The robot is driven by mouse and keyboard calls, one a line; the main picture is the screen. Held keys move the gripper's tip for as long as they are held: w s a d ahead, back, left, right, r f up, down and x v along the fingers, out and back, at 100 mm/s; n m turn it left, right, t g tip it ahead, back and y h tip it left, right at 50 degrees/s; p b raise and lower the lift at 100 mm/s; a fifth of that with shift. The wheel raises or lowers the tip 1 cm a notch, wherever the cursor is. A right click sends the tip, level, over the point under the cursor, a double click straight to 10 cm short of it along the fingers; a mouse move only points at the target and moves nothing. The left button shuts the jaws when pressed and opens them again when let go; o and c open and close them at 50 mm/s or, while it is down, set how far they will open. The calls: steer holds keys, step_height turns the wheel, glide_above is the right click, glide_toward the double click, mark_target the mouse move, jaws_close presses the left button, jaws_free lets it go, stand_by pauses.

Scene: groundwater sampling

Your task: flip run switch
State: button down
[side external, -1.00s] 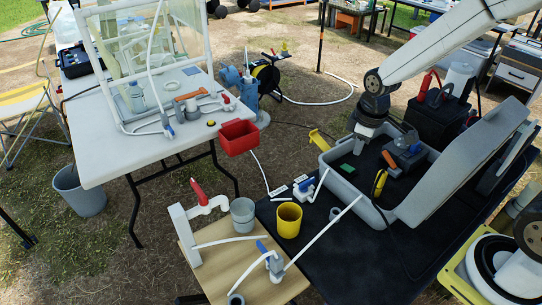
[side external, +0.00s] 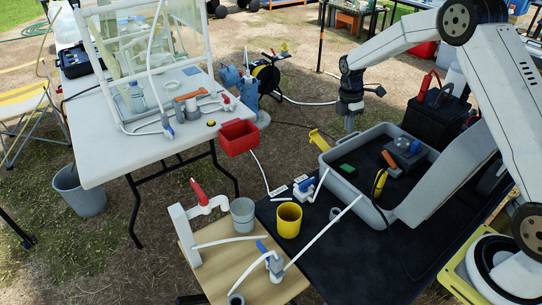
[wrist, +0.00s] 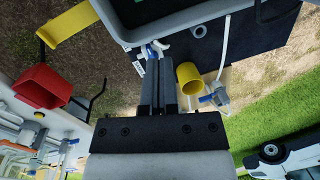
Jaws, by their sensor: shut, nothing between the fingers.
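Inside are a dark unit with a clear and blue top (side external: 405,147), an orange piece (side external: 391,160), a green piece (side external: 347,171) and a yellow-and-black tool (side external: 379,184). I cannot make out which part is the run switch. My gripper (side external: 349,126) points down near the far left edge of the case, above and apart from its contents. In the wrist view my gripper (wrist: 156,50) has its fingers together with nothing held. The case's edge shows past the fingertips.
A yellow cup (side external: 289,221), a grey cup (side external: 243,215) and a blue-handled valve (side external: 272,260) stand in front. A red bin (side external: 238,136) hangs on the white table (side external: 120,165). A black box with red handles (side external: 440,115) stands behind the case.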

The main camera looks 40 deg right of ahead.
mark_target(350, 169)
steer(key=shift+w+d+f+n+g, duration=0.1)
steer(key=shift+w+d+f+n, duration=0.1)
steer(key=shift+d+f+n, duration=0.2)
steer(key=shift+w+d+f+n+g, duration=0.1)
steer(key=shift+w+d+f+n, duration=0.1)
steer(key=shift+d+n, duration=0.25)
steer(key=shift+w+d+f+n+g, duration=0.1)
steer(key=shift+w+d+f+n, duration=0.15)
steer(key=shift+d, duration=0.25)
steer(key=shift+f, duration=0.15)
steer(key=s+f, duration=0.1)
steer(key=f, duration=0.3)
steer(key=s+f, duration=0.1)
steer(key=f, duration=0.8)
steer(key=shift+s+f, duration=0.25)
steer(key=shift+s, duration=0.15)
